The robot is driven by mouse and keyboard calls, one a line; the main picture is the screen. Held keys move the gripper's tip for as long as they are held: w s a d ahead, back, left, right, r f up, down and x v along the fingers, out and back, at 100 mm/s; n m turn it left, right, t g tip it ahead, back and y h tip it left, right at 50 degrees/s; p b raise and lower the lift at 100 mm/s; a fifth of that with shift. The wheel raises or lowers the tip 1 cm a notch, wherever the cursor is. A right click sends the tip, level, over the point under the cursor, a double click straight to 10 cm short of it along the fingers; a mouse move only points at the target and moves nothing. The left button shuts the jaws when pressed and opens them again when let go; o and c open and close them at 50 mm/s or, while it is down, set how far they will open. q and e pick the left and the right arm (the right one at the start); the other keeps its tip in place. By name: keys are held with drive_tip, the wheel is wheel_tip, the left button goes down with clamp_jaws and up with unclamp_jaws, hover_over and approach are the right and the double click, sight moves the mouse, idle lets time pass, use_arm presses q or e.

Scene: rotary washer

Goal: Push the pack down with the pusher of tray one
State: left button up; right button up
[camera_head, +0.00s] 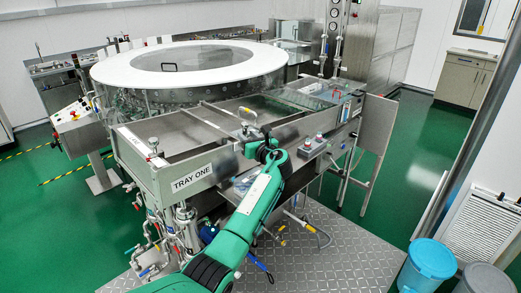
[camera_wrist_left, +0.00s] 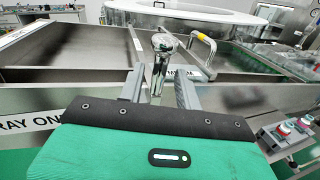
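Tray one, labelled TRAY ONE (camera_head: 192,177), is a long metal trough on the front of the washer. My left gripper (camera_head: 262,138) is over the trough's front edge. In the left wrist view its two grey fingers (camera_wrist_left: 160,90) are apart. A shiny metal knob on a stem (camera_wrist_left: 163,45) shows between and beyond them; I cannot tell whether they touch it. A U-shaped handle (camera_wrist_left: 203,48) stands just to the right of the knob, and shows in the head view (camera_head: 248,114). I cannot make out a pack or be sure which part is the pusher. My right gripper is out of view.
The round white-rimmed washer lid (camera_head: 190,62) lies behind the trough. A small button box (camera_head: 312,147) sits on the front right edge. A control panel (camera_head: 72,117) stands at left. Pipes and valves hang below the trough.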

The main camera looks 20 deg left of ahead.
use_arm(q)
drive_tip(key=b+v, duration=0.3)
drive_tip(key=v, duration=0.8)
